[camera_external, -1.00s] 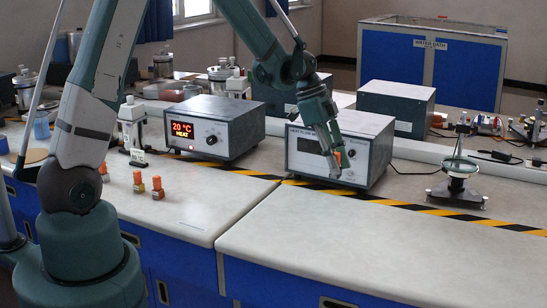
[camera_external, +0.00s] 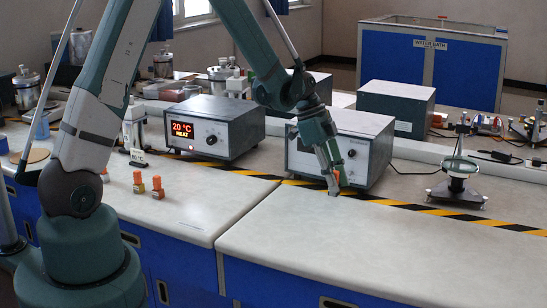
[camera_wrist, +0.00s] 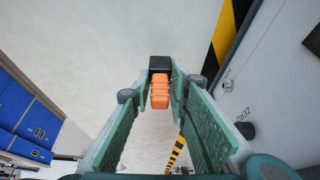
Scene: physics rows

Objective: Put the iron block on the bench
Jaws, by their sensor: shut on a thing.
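My gripper (camera_wrist: 160,80) is shut on a small block with an orange ribbed grip (camera_wrist: 160,92) and a dark end (camera_wrist: 159,63), which looks like the iron block. In the external view my gripper (camera_external: 333,186) points down over the right part of the pale bench (camera_external: 380,245), in front of the right grey instrument box. The fingers mostly hide the block there. The gap between block and bench is small, and I cannot tell if they touch.
The instrument box (camera_external: 352,150) stands close behind my gripper. Black-and-yellow tape (camera_external: 400,210) crosses the bench. Two similar orange-topped blocks (camera_external: 157,188) stand on the left section. A stand with a round plate (camera_external: 458,180) is at right. The bench front is clear.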

